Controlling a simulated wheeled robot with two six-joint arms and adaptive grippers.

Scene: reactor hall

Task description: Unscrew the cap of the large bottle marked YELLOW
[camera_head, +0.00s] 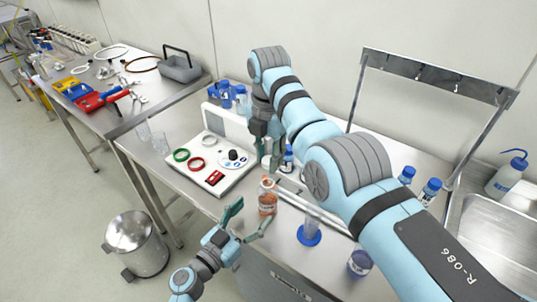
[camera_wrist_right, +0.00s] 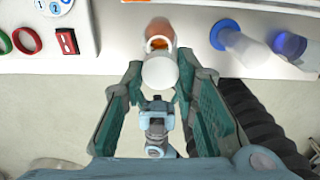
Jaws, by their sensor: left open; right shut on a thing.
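A clear bottle with orange contents and a pale label (camera_head: 267,199) stands upright near the table's front edge; its marking is too small to read. Its open neck shows in the right wrist view (camera_wrist_right: 157,43). A white cap (camera_wrist_right: 160,73) is between the fingers of my right gripper (camera_wrist_right: 160,70), which is shut on it and points down. The cap (camera_head: 266,162) appears apart from the bottle, above its neck. My left gripper (camera_head: 255,212) is open, low in front of the bottle, with its fingers apart and pointing toward it.
A white panel with green and red rings (camera_head: 212,164) stands left of the bottle. A clear cylinder on a blue base (camera_head: 310,232) stands to its right. Small blue-capped bottles (camera_head: 430,190), a metal rack (camera_head: 440,75) and a sink (camera_head: 495,225) lie farther right. A bin (camera_head: 137,245) stands on the floor.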

